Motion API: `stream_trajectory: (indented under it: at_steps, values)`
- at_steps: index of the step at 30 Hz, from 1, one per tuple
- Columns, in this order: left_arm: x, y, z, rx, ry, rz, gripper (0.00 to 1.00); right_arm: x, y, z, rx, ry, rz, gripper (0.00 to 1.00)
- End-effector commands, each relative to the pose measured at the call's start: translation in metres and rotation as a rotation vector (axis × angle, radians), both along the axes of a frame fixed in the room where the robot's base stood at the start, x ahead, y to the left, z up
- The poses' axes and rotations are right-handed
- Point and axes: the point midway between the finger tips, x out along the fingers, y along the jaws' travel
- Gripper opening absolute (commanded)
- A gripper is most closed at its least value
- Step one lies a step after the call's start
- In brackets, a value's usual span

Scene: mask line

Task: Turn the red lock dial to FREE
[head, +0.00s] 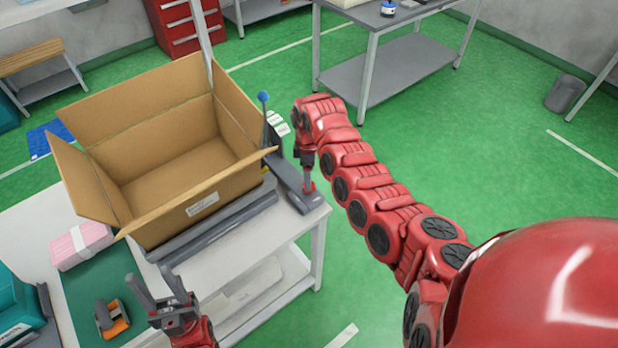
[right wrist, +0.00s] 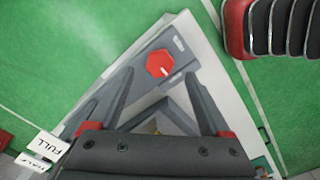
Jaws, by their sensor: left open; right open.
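The red lock dial (right wrist: 160,63) shows in the right wrist view as a many-sided knob on a grey plate (right wrist: 180,45). A tiny pale mark is on its face; the lettering around it is too small to read. My right gripper (right wrist: 159,74) is open, its fingertips spread to either side of the dial's near edge, with nothing visibly gripped. In the head view my right gripper (head: 307,165) points down over the table's right corner, and a bit of red dial (head: 309,187) shows at its tip. My left gripper (head: 149,276) is open and empty over the table's front.
An open cardboard box (head: 165,200) stands on the white table (head: 255,262), left of a grey lever with a blue knob (head: 263,97). A pink pack (head: 80,244) and an orange-grey tool (head: 112,318) lie left. FULL and HALF tags (right wrist: 50,145) show in the right wrist view.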

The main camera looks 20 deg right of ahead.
Motion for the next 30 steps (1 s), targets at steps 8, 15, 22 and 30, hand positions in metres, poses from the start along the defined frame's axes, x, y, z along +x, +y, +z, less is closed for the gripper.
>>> stream_trajectory:
  at_steps: [8,15,22,30]
  values:
    - [0.000,0.000,0.007,0.000,0.000,0.000,0.50,0.000,0.000,-0.036,0.000,-0.001,0.001,0.82]
    - [0.000,0.000,0.007,0.000,0.000,0.000,0.50,-0.001,0.000,-0.043,0.001,0.000,-0.002,0.82]
    - [0.000,0.000,0.007,0.000,0.000,0.000,0.50,0.000,0.000,-0.043,0.001,0.000,-0.002,0.69]
    - [0.000,0.000,0.007,0.000,0.000,0.000,0.50,0.000,0.000,-0.043,0.001,0.000,-0.002,0.20]
